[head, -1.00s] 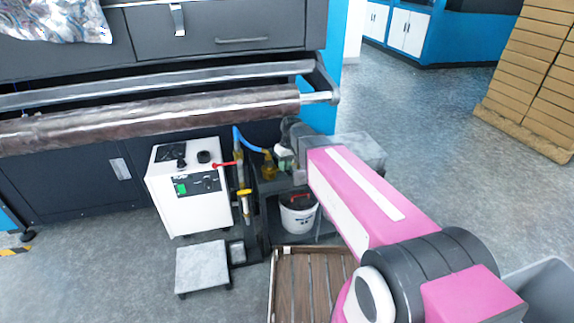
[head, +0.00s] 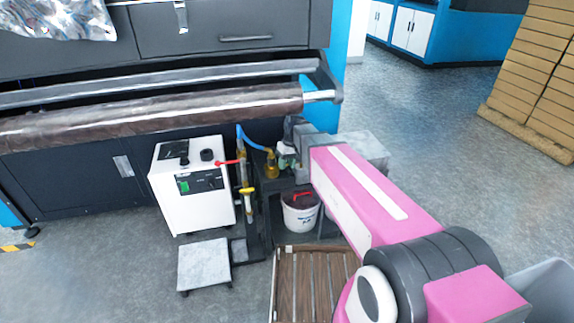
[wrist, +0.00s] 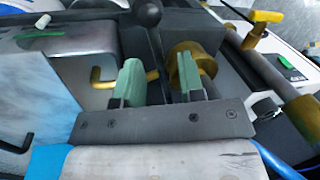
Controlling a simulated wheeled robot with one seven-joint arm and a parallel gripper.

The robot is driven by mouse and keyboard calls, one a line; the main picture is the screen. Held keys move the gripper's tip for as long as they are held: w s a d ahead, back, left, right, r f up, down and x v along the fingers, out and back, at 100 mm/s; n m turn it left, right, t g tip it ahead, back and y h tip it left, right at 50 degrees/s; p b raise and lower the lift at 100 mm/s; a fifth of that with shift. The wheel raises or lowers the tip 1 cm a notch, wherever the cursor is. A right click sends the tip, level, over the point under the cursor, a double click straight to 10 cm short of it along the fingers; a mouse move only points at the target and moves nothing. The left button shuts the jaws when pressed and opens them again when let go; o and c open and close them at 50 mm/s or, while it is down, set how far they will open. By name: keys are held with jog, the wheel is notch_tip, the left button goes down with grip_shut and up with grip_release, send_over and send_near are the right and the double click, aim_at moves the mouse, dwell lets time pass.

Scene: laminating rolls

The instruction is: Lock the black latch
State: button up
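A black lever with a round knob (wrist: 148,12), likely the black latch, shows at the top middle of the wrist view. Its shaft runs down between the two green-padded fingers of my gripper (wrist: 160,76). The fingers stand apart with a gap around the shaft; I cannot tell whether either touches it. In the head view my gripper (head: 287,156) is small, at the end of my pink arm, beside the brass fitting. The lever cannot be made out clearly there.
A brass fitting (head: 271,168) with a blue hose stands close to my gripper. Left are a yellow-handled valve (head: 247,191), a red handle (head: 227,162) and a white control box (head: 193,205). A white bucket (head: 299,217) sits below. The large roll (head: 150,115) spans above.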

notch_tip(320, 180, up, 10)
jog(key=w+d, duration=0.1)
jog(key=shift+d+r, duration=0.15)
jog(key=shift+d, duration=0.25)
jog(key=shift+c, duration=0.3)
